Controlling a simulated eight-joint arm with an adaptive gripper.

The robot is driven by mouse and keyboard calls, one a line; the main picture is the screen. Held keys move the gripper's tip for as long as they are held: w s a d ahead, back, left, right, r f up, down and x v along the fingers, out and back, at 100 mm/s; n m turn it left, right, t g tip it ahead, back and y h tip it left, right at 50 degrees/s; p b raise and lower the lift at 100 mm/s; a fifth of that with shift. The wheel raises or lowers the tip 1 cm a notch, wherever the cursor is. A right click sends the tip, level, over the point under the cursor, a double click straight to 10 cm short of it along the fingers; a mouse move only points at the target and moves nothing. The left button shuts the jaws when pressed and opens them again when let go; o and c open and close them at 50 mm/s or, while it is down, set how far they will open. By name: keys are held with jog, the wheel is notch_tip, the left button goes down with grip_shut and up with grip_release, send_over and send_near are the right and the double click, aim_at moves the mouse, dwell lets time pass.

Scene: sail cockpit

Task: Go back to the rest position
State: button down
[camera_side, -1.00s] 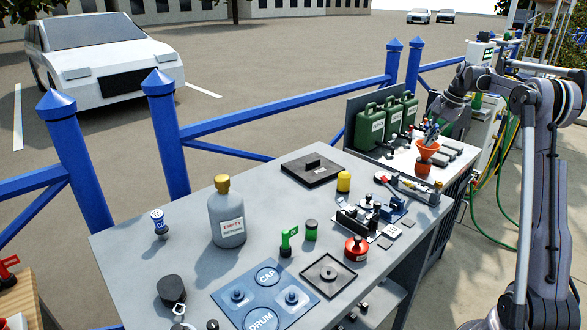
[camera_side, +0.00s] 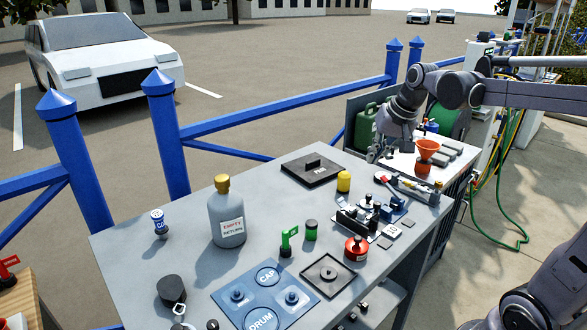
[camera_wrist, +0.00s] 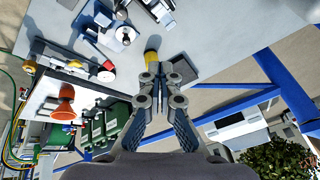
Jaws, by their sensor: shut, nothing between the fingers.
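My gripper (camera_side: 375,152) hangs above the far end of the grey workbench (camera_side: 130,262), in front of the green canisters (camera_side: 365,125). Its fingers are together with nothing between them. In the wrist view my gripper (camera_wrist: 160,75) points over the bench edge, and its fingertips overlap the yellow cylinder (camera_wrist: 153,45) in the picture. I cannot tell the height between them. My forearm crosses the upper right of the side view and hides part of the canisters.
The orange funnel (camera_side: 427,149) stands right of my gripper. A grey bottle (camera_side: 227,215), a red can (camera_side: 356,248) and a blue tray (camera_side: 266,296) are on the bench. A blue fence (camera_side: 290,107) runs behind it. Green hoses (camera_side: 500,215) hang at the right.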

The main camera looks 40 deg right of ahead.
jog(key=s+a+f+n, duration=0.2)
jog(key=s+a, duration=0.1)
jog(key=a, duration=0.2)
jog(key=s+a+f+n+t, duration=0.1)
jog(key=s+a+f+n, duration=0.2)
jog(key=s+a, duration=0.1)
jog(key=s+a+f+n+t+y, duration=0.1)
jog(key=s+a+f+n, duration=0.1)
jog(key=a, duration=0.5)
jog(key=shift+s+f+n, duration=0.25)
jog(key=shift+s+n, duration=0.35)
jog(key=shift+s, duration=0.2)
